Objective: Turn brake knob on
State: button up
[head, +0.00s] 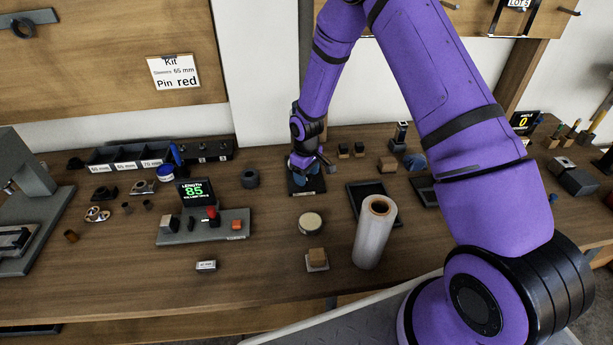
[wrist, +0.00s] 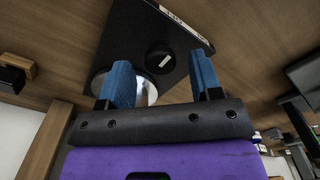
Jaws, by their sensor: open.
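The brake knob (wrist: 158,55) is a small round black knob with a white mark on its top, set on a dark base plate (wrist: 130,32). In the wrist view it shows between and a little beyond my blue fingertips, with no contact visible. My gripper (wrist: 162,72) is open and empty, pointing toward the plate. A shiny metal disc (wrist: 150,95) sits beside the knob, partly hidden behind the left finger. In the head view my gripper (head: 304,170) is over the dark plate (head: 308,187) at the back middle of the bench, and the knob cannot be made out there.
A white label strip (wrist: 182,18) lies along the plate's edge. Near the plate stand a dark round part (head: 250,178), a black tray (head: 368,190), a white roll (head: 376,232) and a round tin (head: 311,223). A length display (head: 196,192) stands left.

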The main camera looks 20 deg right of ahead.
jog(key=shift+f, duration=0.55)
jog(key=c, duration=0.9)
